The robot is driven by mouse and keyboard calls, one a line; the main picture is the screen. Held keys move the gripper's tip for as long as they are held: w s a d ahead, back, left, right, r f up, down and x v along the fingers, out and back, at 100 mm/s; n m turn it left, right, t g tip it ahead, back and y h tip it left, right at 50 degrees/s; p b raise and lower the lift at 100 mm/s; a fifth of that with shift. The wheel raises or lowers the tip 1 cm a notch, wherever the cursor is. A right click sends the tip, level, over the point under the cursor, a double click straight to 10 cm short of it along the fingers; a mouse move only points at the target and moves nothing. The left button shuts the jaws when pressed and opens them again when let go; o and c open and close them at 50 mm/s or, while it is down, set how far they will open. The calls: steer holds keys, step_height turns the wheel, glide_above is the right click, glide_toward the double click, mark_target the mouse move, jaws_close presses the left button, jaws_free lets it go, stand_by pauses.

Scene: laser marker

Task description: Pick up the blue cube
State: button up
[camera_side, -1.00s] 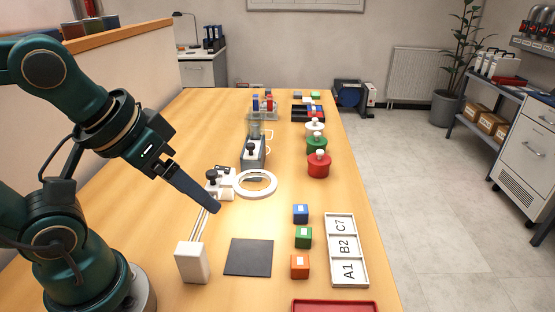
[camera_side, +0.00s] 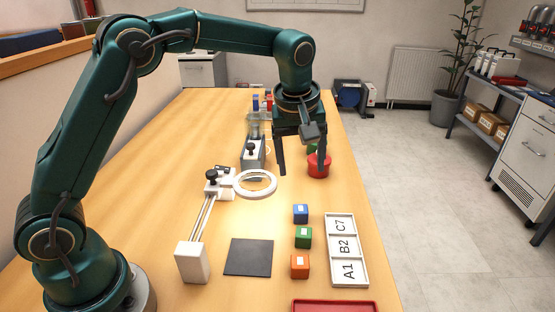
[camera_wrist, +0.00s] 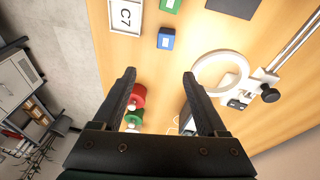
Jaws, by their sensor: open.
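The blue cube (camera_side: 300,213) sits on the wooden table, at the far end of a row with a green cube (camera_side: 303,237) and an orange cube (camera_side: 299,265). My gripper (camera_side: 302,172) is open and empty, pointing down above the table beyond the blue cube, near the red round container. In the wrist view the blue cube (camera_wrist: 166,38) is ahead of the fingertips, with clear space between it and my gripper (camera_wrist: 159,75).
A white tray (camera_side: 328,238) marked A1, B2 and C7 lies right of the cubes. A white ring (camera_side: 274,187) on a stand is to the left. A red lidded container (camera_side: 318,170) stands close to my right finger. A dark mat (camera_side: 249,257) lies nearer.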

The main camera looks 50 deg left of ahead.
steer(key=g, duration=0.1)
glide_above(301, 209)
steer(key=f, duration=0.5)
steer(key=shift+s+d+f, duration=0.15)
steer(key=shift+d+f, duration=0.1)
steer(key=shift+f, duration=0.1)
steer(key=shift+s+f, duration=0.1)
steer(key=shift+f, duration=0.25)
steer(key=shift+w+a+f, duration=0.1)
steer(key=shift+a+f, duration=0.05)
steer(key=shift+f, duration=1.15)
steer(key=shift+w+a+f, duration=0.1)
steer(key=shift+f, duration=1.15)
jaws_close()
